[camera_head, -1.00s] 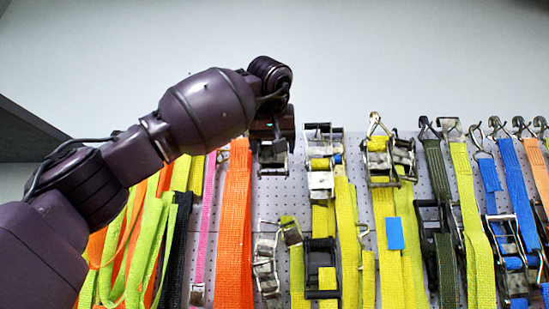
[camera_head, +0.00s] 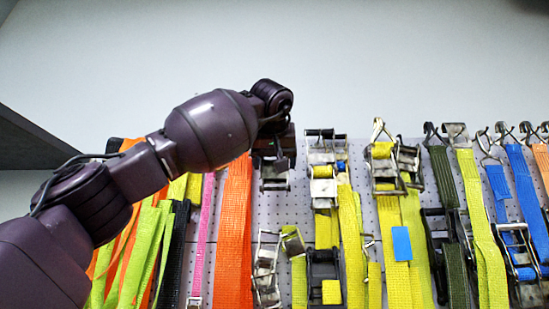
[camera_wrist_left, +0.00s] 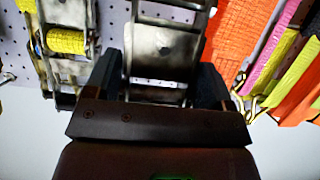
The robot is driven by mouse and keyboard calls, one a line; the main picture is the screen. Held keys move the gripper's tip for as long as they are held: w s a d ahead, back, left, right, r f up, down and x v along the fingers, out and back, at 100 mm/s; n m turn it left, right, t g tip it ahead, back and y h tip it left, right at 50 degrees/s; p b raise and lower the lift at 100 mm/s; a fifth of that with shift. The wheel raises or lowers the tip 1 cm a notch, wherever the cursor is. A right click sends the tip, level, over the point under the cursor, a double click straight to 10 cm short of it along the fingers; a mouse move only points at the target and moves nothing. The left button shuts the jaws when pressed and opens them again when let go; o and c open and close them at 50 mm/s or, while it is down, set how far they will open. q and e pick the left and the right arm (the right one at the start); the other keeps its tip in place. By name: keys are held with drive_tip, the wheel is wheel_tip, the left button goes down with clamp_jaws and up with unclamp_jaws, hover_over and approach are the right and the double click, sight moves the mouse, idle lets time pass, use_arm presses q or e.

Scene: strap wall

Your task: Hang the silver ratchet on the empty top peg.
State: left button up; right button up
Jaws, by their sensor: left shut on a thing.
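The silver ratchet (camera_head: 275,178) hangs below my left gripper (camera_head: 274,148), in front of the pegboard between the wide orange strap and a yellow-strapped ratchet. In the left wrist view the silver ratchet (camera_wrist_left: 160,50) sits between the two dark fingers of my left gripper (camera_wrist_left: 158,80), which is shut on it. The empty top peg is not visible; the gripper and ratchet cover that part of the board. I cannot tell whether the ratchet touches a peg. My right gripper is in neither view.
The wide orange strap (camera_head: 233,230) hangs close to the left of the ratchet. A yellow-strapped ratchet (camera_head: 322,170) hangs close to the right. Another silver ratchet (camera_head: 266,270) hangs below. The pegboard (camera_head: 282,212) shows bare between them. The wall above is clear.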

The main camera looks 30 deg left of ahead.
use_arm(q)
drive_tip(key=shift+w+a, duration=0.2)
drive_tip(key=shift+w, duration=0.1)
drive_tip(key=shift+w+a, duration=0.3)
drive_tip(key=shift+w, duration=0.2)
drive_tip(key=shift+w+a, duration=0.35)
drive_tip(key=shift+w, duration=0.25)
drive_tip(key=shift+p+x, duration=1.1)
drive_tip(key=shift+x, duration=1.15)
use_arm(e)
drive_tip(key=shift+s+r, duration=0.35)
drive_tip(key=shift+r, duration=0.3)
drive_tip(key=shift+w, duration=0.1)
use_arm(q)
drive_tip(key=o, duration=1.4)
drive_tip(key=shift+f, duration=0.1)
